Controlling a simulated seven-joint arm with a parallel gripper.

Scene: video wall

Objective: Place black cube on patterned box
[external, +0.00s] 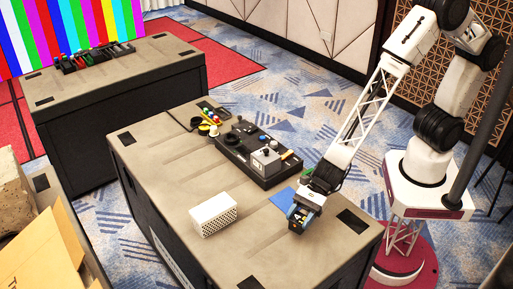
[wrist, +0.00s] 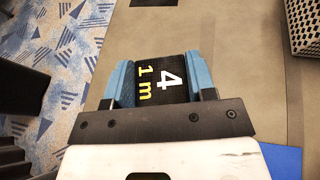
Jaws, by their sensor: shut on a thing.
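The black cube (wrist: 160,82) has a white "4" and yellow "1 m" on its face and sits between the blue fingers of my gripper (wrist: 162,80) in the wrist view. My gripper (external: 298,216) is shut on it, low over the near right part of the table in the external view. Whether the cube touches the table is hard to tell. The patterned box (external: 214,214), white with a dotted side, lies on the table left of my gripper. Its perforated corner shows at the top right of the wrist view (wrist: 305,25).
A blue sheet (external: 284,197) lies beside my gripper. A black control panel with a joystick (external: 258,153) stands farther back on the table (external: 165,160). Small coloured items (external: 212,118) lie at the far end. The tabletop between gripper and box is clear.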

